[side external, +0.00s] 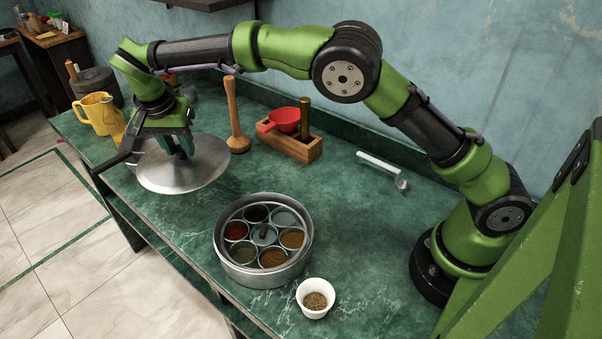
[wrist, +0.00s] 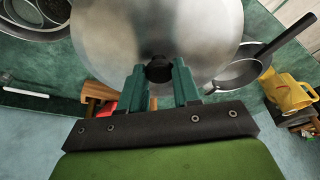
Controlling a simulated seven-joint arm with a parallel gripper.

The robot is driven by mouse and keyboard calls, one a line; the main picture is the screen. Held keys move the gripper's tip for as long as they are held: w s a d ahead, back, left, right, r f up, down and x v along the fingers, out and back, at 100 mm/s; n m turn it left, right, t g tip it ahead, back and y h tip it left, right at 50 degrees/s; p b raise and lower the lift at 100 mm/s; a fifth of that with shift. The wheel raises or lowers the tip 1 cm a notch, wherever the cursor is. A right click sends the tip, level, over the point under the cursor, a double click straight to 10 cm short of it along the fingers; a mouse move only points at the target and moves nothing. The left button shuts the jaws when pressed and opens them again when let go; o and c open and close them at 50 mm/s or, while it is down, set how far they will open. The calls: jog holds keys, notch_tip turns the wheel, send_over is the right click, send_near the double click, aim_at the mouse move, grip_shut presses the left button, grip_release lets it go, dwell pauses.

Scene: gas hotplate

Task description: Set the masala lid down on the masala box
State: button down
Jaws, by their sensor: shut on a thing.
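The masala lid (side external: 185,172) is a wide round steel disc at the far left part of the counter. My gripper (side external: 176,148) points down at its middle and is shut on its black knob (wrist: 159,70). The lid (wrist: 205,30) fills the upper middle of the wrist view. I cannot tell its exact height over the counter. The round steel masala box (side external: 230,262) stands open at the front middle of the counter, with several small spice cups inside. Part of the box also shows at the top left of the wrist view (wrist: 35,32). The lid is apart from the box.
A pan (wrist: 236,76) with a black handle (side external: 118,157) is partly hidden by the lid. A yellow jug (side external: 92,112), a wooden masher (side external: 235,120) and a wooden rack with a red cup (side external: 285,120) stand behind. A white bowl (side external: 314,298) stands close to the box.

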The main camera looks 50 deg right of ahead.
jog(key=s+r, duration=0.1)
jog(key=s+a+r, duration=0.1)
jog(key=s, duration=0.1)
jog(key=s+a+r, duration=0.1)
jog(key=s, duration=0.1)
jog(key=shift+s, duration=0.15)
jog(key=s+d+f, duration=0.1)
jog(key=s, duration=0.6)
jog(key=s+d+f, duration=0.2)
jog(key=s, duration=0.6)
jog(key=shift+d+m, duration=0.3)
jog(key=shift+f, duration=0.15)
jog(key=shift+f, duration=2.85)
jog(key=shift+f, duration=0.3)
jog(key=c, duration=0.7)
grip_release()
jog(key=shift+c, duration=0.2)
